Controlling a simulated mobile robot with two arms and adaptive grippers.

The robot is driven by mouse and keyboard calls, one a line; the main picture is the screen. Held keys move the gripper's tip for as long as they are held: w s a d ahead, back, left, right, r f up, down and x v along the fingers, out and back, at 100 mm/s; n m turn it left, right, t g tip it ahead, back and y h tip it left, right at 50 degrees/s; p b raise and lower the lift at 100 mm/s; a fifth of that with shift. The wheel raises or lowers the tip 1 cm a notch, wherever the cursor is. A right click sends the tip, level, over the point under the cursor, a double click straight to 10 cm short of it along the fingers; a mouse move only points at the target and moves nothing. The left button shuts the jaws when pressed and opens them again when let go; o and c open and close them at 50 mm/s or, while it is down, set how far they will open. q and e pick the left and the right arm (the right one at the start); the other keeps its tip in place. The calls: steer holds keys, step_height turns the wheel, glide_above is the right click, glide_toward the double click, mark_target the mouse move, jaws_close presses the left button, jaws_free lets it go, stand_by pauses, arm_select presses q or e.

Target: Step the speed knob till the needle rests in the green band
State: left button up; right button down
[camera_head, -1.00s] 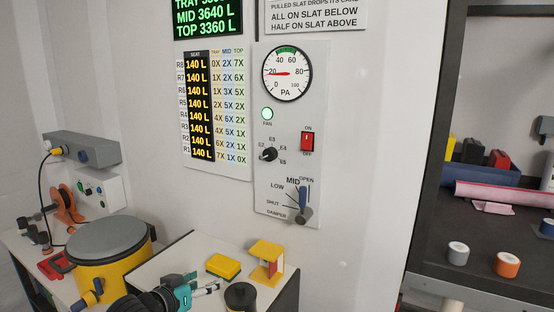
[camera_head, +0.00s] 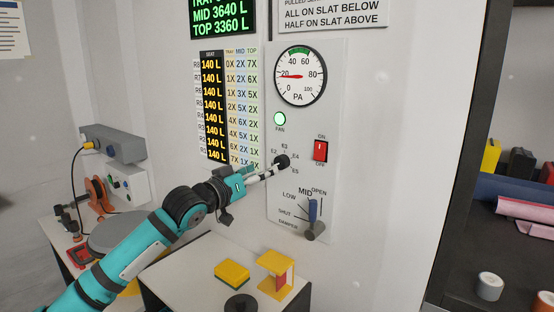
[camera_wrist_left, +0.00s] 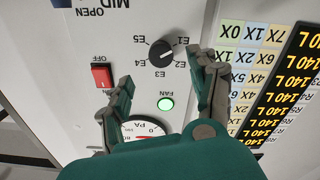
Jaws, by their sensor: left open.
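The black speed knob (camera_head: 283,160) is on the grey wall panel, ringed by labels E1 to E5. In the wrist view the knob (camera_wrist_left: 162,50) has a pale line slanting toward the E1 side. The round PA gauge (camera_head: 300,76) is above it. Its red needle (camera_head: 290,76) points left near 20, below the green band (camera_head: 299,51) at the top. My left gripper (camera_head: 273,169) is open at the knob. In the wrist view its fingers (camera_wrist_left: 167,69) are on either side, short of the knob; contact is not clear. My right gripper is not in view.
A red switch (camera_head: 320,151) is right of the knob, and a lit green FAN lamp (camera_head: 280,118) is above. The damper lever (camera_head: 312,212) is below. A yellow block (camera_head: 232,272) and a yellow stand (camera_head: 276,272) are on the bench beneath my arm.

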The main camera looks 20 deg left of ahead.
mark_target(279, 163)
arm_select(q)
steer(key=p+x, duration=0.1)
steer(key=x, duration=0.5)
steer(key=shift+r+p, duration=0.1)
steer(key=shift+p, duration=0.2)
steer(key=shift+w+d, duration=0.15)
steer(key=shift+w, duration=0.4)
steer(key=shift+c, duration=0.5)
steer(key=c, duration=1.1)
steer(key=shift+o, duration=0.2)
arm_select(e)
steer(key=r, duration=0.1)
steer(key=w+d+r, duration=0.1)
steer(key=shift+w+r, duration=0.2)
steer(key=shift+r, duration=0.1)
